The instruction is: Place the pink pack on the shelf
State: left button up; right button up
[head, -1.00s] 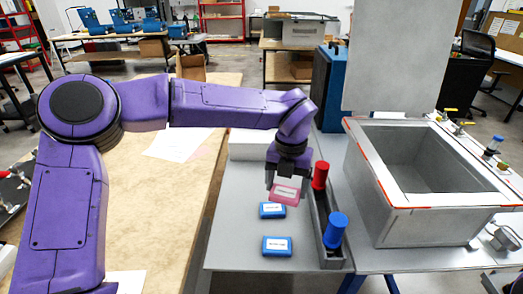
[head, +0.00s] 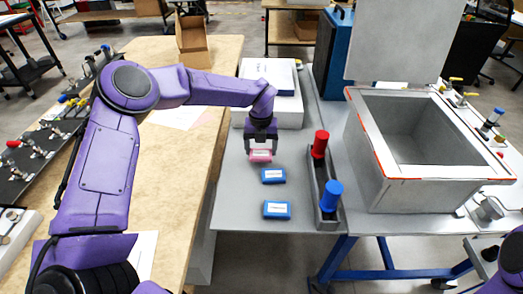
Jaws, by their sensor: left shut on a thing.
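The pink pack (head: 261,155) is in my left gripper (head: 261,150), which points down with its jaws shut on it. The pack looks roughly level, over the grey tabletop (head: 238,200), behind two blue packs. I cannot tell whether it touches the surface. The nearer-to-it blue pack (head: 273,176) and the front blue pack (head: 276,210) lie flat with white labels. No separate thing is clearly a shelf; the grey top holds the packs. My right gripper is not in view; only a purple piece of my right arm shows at the lower right.
A dark narrow rack (head: 325,190) with a red-capped bottle (head: 320,145) and a blue-capped bottle (head: 330,196) stands right of the packs. A white box (head: 285,110) stands behind. A large open grey bin (head: 405,185) is at right, a wooden table (head: 180,150) at left.

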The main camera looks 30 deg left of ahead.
aim_at(261, 151)
pick_arm(q)
notch_tip(261, 151, down, 2)
jog(key=shift+f, duration=0.25)
jog(key=shift+d, duration=0.1)
jog(key=shift+f, duration=0.1)
jog(key=shift+s+f, duration=0.1)
jog(key=shift+f, duration=0.05)
jog(key=o, duration=1)
jog(key=shift+c, duration=0.2)
jog(key=shift+r, duration=0.45)
notch_tip(261, 151, up, 12)
jog(key=b, duration=0.1)
jog(key=shift+f, duration=0.2)
